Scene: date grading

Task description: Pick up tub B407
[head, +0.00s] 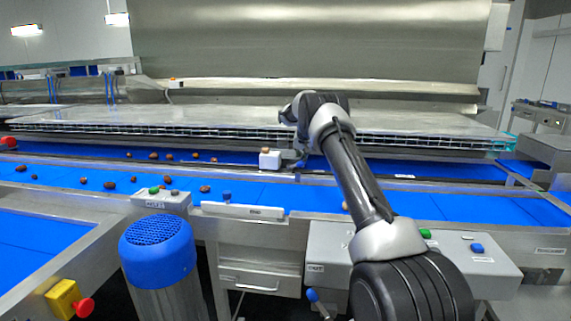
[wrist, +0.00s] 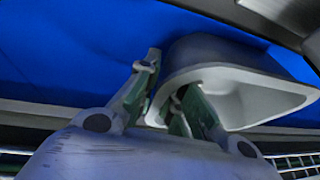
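A small white tub (head: 271,160) sits at the blue belt near the middle of the head view; its label is too small to read. The wrist view shows it as a pale, open, tilted-looking tub (wrist: 262,92) with a wide rim. My gripper (head: 292,157) is at its right side in the head view. In the wrist view my gripper (wrist: 168,88) has its fingers on either side of the tub's near-left wall. One finger is outside and the other appears inside the rim. The gap is narrow, but I cannot tell whether both fingers press on the wall.
Several brown dates (head: 170,157) lie scattered on the blue belts to the left. A steel hood (head: 310,45) stands behind a long metal cover (head: 230,118). A blue-topped cylinder (head: 157,250) and a grey control box (head: 328,245) stand in front. The near belt is mostly clear at right.

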